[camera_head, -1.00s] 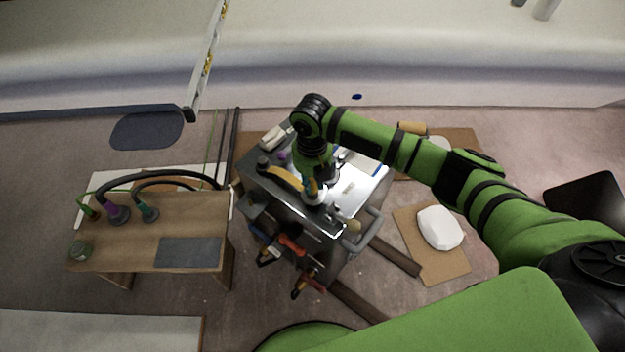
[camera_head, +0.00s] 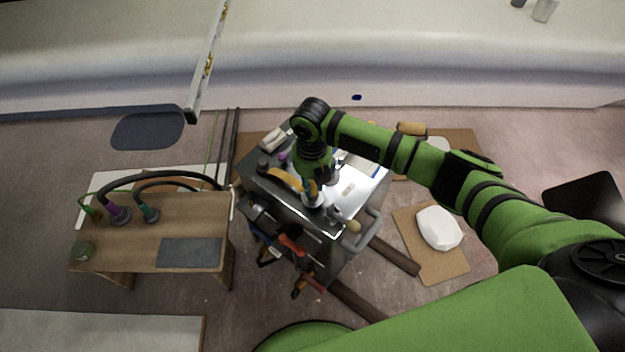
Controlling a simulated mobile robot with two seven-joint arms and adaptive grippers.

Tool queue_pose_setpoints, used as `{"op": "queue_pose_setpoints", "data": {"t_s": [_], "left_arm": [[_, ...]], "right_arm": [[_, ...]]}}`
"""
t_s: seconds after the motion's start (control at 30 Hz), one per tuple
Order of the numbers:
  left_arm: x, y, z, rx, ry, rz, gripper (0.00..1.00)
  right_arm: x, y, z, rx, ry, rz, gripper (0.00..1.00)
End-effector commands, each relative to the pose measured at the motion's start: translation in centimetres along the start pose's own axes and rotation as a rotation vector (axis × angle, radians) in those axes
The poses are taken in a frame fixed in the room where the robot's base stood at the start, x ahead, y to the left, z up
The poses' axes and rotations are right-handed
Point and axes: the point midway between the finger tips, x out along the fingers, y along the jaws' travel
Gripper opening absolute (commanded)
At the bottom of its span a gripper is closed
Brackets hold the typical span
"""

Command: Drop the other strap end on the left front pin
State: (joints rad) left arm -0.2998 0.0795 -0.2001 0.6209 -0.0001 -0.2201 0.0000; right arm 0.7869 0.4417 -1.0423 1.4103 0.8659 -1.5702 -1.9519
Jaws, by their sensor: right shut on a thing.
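A yellow-orange strap (camera_head: 286,179) lies as a short curved band over the left part of the grey tool cart's top (camera_head: 290,205). My right gripper (camera_head: 314,187) points down over the cart. It is shut on the strap's near right end, which it largely hides. A white round piece (camera_head: 313,200) shows just below the fingers. A dark knob-like post (camera_head: 263,163) stands near the strap's far left end. I cannot tell which of the small posts is the left front pin, or whether the held end touches one. My left gripper is not in view.
A wooden bench (camera_head: 190,220) with black hoses stands to the left. Tools with red handles (camera_head: 292,245) hang on the cart's front. A cart handle (camera_head: 368,235) sticks out at the right. A white block (camera_head: 438,228) lies on cardboard on the floor.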

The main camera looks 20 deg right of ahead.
Motion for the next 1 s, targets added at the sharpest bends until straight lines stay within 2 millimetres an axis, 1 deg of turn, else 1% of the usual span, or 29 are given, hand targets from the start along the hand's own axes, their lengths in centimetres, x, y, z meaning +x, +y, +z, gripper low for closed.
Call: {"op": "queue_pose_setpoints", "data": {"t_s": [0.47, 1.0], "left_arm": [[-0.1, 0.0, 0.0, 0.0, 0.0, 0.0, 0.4], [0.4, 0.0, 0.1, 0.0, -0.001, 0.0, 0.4]], "right_arm": [[0.1, 0.0, 0.0, 0.0, 0.0, 0.0, 0.0], [1.4, 0.0, 0.0, 0.0, 0.0, -0.001, 0.0]]}}
